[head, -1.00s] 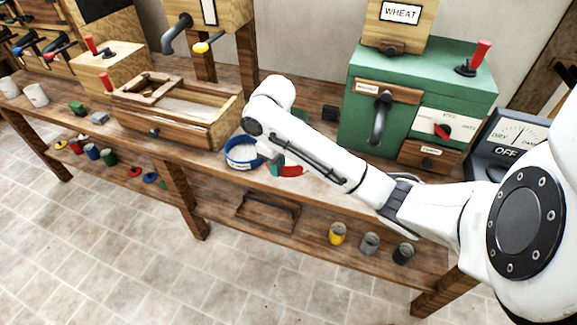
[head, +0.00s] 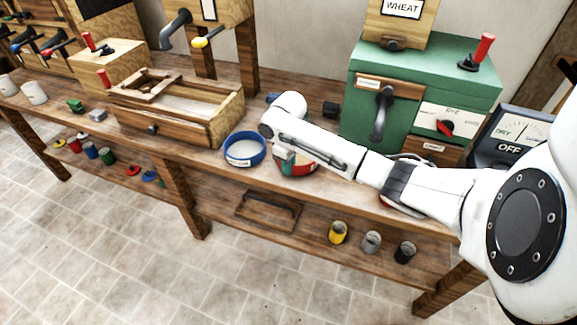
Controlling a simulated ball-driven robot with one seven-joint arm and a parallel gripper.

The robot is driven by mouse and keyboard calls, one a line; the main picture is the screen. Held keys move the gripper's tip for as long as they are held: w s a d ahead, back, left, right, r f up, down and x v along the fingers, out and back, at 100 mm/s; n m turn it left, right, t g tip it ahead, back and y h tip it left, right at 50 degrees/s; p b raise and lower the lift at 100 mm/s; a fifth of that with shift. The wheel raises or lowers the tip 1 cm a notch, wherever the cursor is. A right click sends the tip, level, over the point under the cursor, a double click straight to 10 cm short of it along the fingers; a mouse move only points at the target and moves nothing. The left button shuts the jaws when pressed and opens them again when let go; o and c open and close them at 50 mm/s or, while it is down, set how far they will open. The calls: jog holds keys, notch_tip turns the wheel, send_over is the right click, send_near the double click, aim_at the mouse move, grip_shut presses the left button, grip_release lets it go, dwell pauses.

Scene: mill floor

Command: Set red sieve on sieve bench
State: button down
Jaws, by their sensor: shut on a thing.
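I cannot tell whether the sieve touches the bench top. A blue sieve (head: 244,163) with a white label lies on the bench just left of my gripper. The long wooden bench (head: 215,163) runs across the view, with a wooden box frame (head: 205,133) on it; I cannot tell which part is called the sieve bench.
A green machine (head: 425,75) with a lever stands at the back right, beside a grey meter (head: 510,140). A small black block (head: 331,110) sits behind my arm. The lower shelf (head: 345,257) holds a handled wooden tray (head: 268,222), a yellow cup (head: 338,232) and grey and black cups.

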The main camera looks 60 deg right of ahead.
jog(key=shift+f, duration=0.15)
jog(key=c, duration=1.7)
grip_release()
jog(key=shift+f, duration=0.15)
jog(key=o, duration=0.5)
